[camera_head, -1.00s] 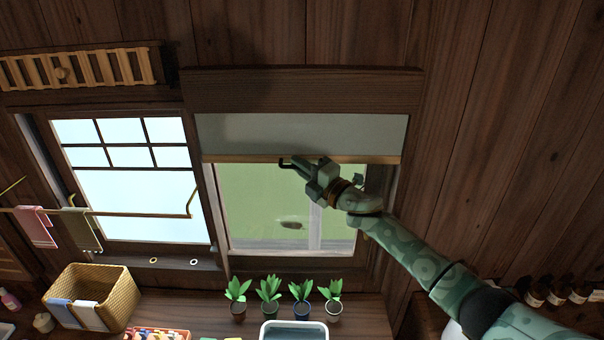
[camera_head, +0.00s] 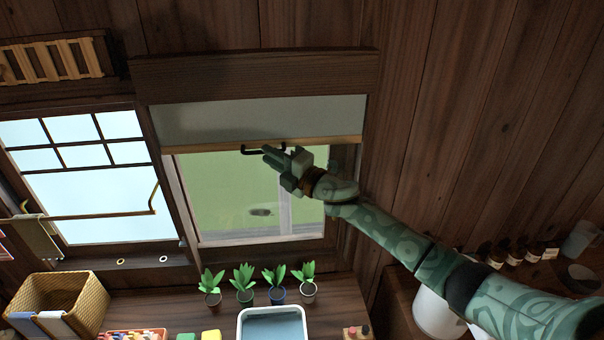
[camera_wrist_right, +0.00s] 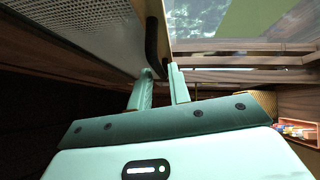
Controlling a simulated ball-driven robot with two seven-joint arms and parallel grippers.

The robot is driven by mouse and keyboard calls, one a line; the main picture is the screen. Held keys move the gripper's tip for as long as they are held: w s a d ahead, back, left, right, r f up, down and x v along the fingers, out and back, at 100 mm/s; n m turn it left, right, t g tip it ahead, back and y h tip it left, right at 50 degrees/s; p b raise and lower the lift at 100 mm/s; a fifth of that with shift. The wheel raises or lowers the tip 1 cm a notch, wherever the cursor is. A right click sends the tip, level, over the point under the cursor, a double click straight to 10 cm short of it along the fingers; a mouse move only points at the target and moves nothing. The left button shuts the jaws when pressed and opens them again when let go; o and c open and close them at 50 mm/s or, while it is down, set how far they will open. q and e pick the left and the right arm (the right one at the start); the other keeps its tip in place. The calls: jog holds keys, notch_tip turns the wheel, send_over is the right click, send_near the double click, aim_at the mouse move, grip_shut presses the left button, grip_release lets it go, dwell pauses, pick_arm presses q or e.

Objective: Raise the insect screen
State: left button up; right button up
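The insect screen (camera_head: 240,121) is a grey mesh panel. It covers the upper part of the right-hand window and hangs below a dark wooden header. A light wooden bar (camera_head: 337,142) runs along its lower edge, with a dark handle (camera_head: 249,152). My right gripper (camera_head: 270,155) is at this handle. In the right wrist view the dark handle (camera_wrist_right: 151,45) runs down between the two fingertips (camera_wrist_right: 160,80), which look closed on it. The mesh (camera_wrist_right: 75,25) shows at the upper left there. My left gripper is not in view.
Below the screen the window (camera_head: 225,190) shows green outside. Several potted plants (camera_head: 244,283) stand under it beside a basin (camera_head: 241,322). A brass rail (camera_head: 110,215) crosses the left window. A basket (camera_head: 90,292) is at the lower left; bottles (camera_head: 515,252) stand at the right.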

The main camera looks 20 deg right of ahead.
jog(key=b+v, duration=0.2)
jog(key=v, duration=1.1)
jog(key=shift+b, duration=0.4)
jog(key=shift+s+d, duration=0.1)
jog(key=shift+s, duration=0.05)
